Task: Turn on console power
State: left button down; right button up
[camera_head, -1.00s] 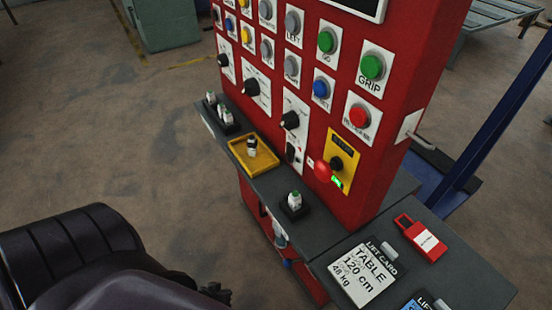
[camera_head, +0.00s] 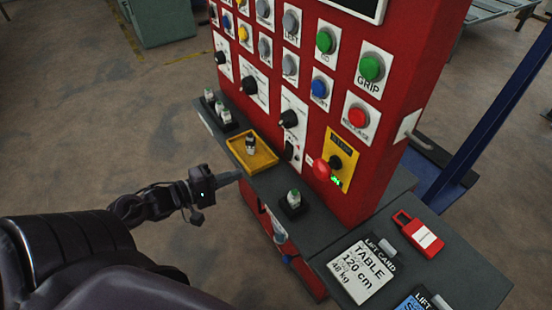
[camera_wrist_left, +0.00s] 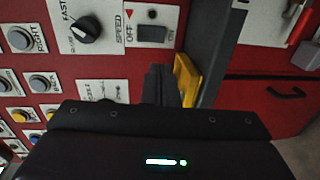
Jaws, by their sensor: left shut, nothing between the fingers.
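The red console (camera_head: 385,150) carries a yellow plate (camera_head: 347,148) with a black rotary switch (camera_head: 336,162), a red mushroom button (camera_head: 322,169) and a small lit green indicator (camera_head: 337,182). A dark rocker switch (camera_head: 289,152) sits on a white plate below a black dial (camera_head: 289,119); the rocker also shows in the left wrist view (camera_wrist_left: 152,34). My left gripper (camera_head: 235,178) is shut and empty, left of the console shelf and apart from the controls. Its fingers show in the wrist view (camera_wrist_left: 160,72), pointing toward the console face. My right gripper is not in view.
A side table holds a white card (camera_head: 360,272) and a red padlock-shaped item (camera_head: 420,235). The floor at left is clear.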

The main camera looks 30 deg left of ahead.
aim_at(286, 156)
pick_arm(q)
jog(key=x, duration=1.4)
jog(key=shift+w+a, duration=0.1)
